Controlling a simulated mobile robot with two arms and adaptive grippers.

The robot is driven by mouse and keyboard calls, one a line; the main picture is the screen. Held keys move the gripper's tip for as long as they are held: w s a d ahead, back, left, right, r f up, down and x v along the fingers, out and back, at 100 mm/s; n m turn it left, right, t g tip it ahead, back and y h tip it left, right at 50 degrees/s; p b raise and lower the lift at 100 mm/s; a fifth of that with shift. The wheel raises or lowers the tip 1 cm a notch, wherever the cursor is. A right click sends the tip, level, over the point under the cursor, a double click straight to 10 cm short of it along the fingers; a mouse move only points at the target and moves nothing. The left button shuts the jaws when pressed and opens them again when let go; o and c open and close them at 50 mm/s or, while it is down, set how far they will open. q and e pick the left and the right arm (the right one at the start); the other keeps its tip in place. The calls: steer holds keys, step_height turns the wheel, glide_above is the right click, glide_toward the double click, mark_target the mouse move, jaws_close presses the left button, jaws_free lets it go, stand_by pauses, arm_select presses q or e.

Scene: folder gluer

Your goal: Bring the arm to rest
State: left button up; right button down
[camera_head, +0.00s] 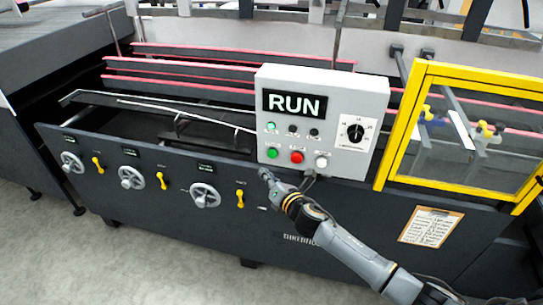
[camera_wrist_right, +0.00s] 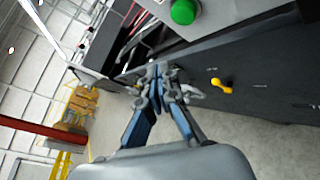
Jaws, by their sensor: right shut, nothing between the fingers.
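My right arm reaches in from the lower right in the head view. Its gripper (camera_head: 266,175) is shut and empty, just below the lower left corner of the grey control box (camera_head: 322,88). The box shows RUN on its display and carries green, red and white buttons and a black dial. In the right wrist view the shut fingertips (camera_wrist_right: 158,72) point toward the machine, apart from the green button (camera_wrist_right: 183,11). My left gripper is not in view.
The dark folder gluer (camera_head: 300,222) has several handwheels (camera_head: 205,195) and yellow levers (camera_head: 240,198) on its front. A yellow-framed guard (camera_head: 400,125) stands right of the box. A clipboard (camera_head: 431,226) hangs below it. The floor (camera_head: 150,265) in front is clear.

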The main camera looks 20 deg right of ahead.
stand_by(0.3)
steer(key=s+d+f+m+g+h+b, duration=0.1)
steer(key=s+d+f+m+g, duration=0.15)
steer(key=s+f+m, duration=0.65)
steer(key=s+d+f+m+g+h+b, duration=0.1)
steer(key=s+d+f+g, duration=0.3)
steer(key=f, duration=1.2)
steer(key=s+f+m+g+h, duration=0.1)
steer(key=s+f+m, duration=0.6)
steer(key=f, duration=0.5)
steer(key=s+f+m+g, duration=0.2)
steer(key=s+f, duration=0.3)
steer(key=s, duration=0.7)
steer(key=s+a+f+m+g+b, duration=0.1)
steer(key=s+f+m+g, duration=0.2)
steer(key=s, duration=1)
steer(key=s+a+f+m+g+b, duration=0.1)
steer(key=s+f+m+g, duration=0.1)
steer(key=s+f+m, duration=0.4)
steer(key=s+f, duration=0.3)
steer(key=s, duration=0.4)
steer(key=shift+s+a, duration=0.2)
steer(key=shift+a, duration=0.05)
steer(key=shift+g, duration=0.25)
